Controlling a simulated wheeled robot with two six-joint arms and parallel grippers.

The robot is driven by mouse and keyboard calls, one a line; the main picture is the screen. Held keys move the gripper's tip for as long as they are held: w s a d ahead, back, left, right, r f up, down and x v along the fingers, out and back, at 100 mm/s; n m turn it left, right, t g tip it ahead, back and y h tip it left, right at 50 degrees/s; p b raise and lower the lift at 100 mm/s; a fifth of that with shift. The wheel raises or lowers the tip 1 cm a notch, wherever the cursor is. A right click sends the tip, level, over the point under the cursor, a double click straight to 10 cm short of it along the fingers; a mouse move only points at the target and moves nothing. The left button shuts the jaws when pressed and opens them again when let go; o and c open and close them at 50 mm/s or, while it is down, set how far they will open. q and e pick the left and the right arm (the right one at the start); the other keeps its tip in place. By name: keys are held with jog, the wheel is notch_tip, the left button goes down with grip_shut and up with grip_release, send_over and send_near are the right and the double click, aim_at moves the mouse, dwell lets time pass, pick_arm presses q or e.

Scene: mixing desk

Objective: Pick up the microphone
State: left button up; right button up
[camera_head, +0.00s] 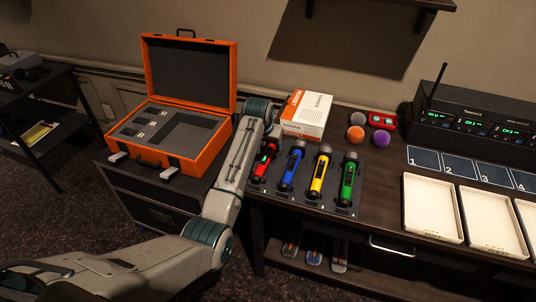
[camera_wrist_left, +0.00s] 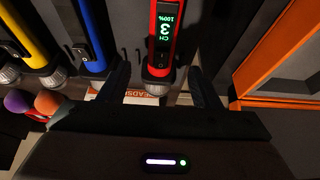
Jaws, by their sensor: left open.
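Several handheld microphones lie side by side in a dark holder at the table's left end: red (camera_head: 262,166), blue (camera_head: 291,168), yellow (camera_head: 320,175) and green (camera_head: 347,183). My left arm reaches in beside the red one and partly covers it. In the left wrist view, my left gripper (camera_wrist_left: 160,88) is open. Its dark fingers stand on either side of the red microphone (camera_wrist_left: 163,35), near its silver end, with gaps showing. Its display reads CH 3, 100%. Whether a finger touches it cannot be told. The right gripper is not in view.
An open orange case (camera_head: 190,152) with grey foam stands left of my arm. A white-orange box (camera_head: 306,115) is behind the microphones. White trays (camera_head: 433,237) and a receiver rack (camera_head: 468,120) fill the right.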

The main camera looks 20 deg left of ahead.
aim_at(269, 147)
pick_arm(q)
jog(key=shift+w+f, duration=0.15)
jog(key=shift+f, duration=0.15)
jog(key=shift+w+f, duration=0.25)
jog(key=p+x, duration=0.1)
jog(key=x, duration=0.3)
jog(key=shift+w+a+r, duration=0.1)
jog(key=shift+w, duration=0.05)
jog(key=shift+w+f, duration=0.15)
jog(key=shift+f, duration=0.2)
grip_shut()
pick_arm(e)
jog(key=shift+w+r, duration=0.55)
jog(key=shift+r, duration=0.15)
